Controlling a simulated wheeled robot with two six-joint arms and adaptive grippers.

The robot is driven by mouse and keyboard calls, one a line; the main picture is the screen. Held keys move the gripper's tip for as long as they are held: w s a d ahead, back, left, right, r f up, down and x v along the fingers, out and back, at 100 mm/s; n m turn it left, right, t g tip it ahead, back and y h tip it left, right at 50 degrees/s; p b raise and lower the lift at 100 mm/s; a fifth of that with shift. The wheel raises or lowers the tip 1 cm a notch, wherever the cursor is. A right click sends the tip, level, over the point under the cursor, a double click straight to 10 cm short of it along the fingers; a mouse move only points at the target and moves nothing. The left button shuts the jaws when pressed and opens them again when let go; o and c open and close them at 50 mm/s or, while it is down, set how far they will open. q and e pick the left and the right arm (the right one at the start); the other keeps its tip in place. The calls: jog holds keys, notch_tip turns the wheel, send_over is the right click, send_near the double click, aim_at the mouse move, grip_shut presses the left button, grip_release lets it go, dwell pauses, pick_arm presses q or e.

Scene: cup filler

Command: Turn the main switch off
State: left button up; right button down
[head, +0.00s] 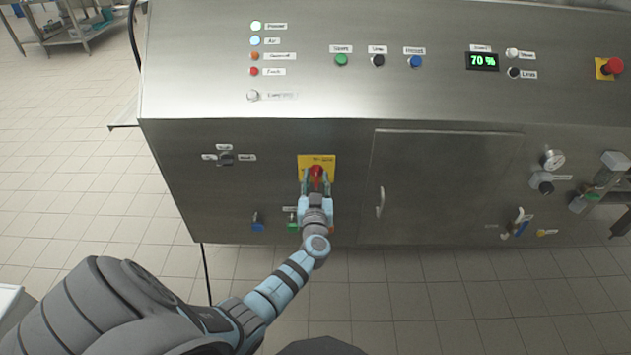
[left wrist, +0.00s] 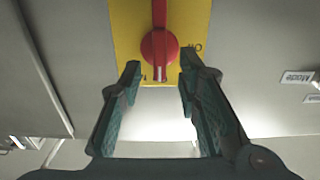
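The main switch is a red rotary knob (head: 317,171) on a yellow plate (head: 329,160) on the front of the steel machine. In the left wrist view the red knob (left wrist: 159,45) has its handle lying along the picture's vertical, and the yellow plate (left wrist: 128,28) bears partly hidden lettering. My left gripper (head: 316,182) is in front of the switch. In the left wrist view its fingers (left wrist: 161,68) are apart, one on each side of the knob's near end, with visible gaps. Whether the tips touch the plate cannot be told. My right gripper is not in view.
A small black selector (head: 226,159) is left of the switch. A cabinet door with a handle (head: 380,203) is to its right. A red emergency button (head: 612,66) is at the top right.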

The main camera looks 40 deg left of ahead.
pick_arm(q)
jog(key=shift+x, duration=0.95)
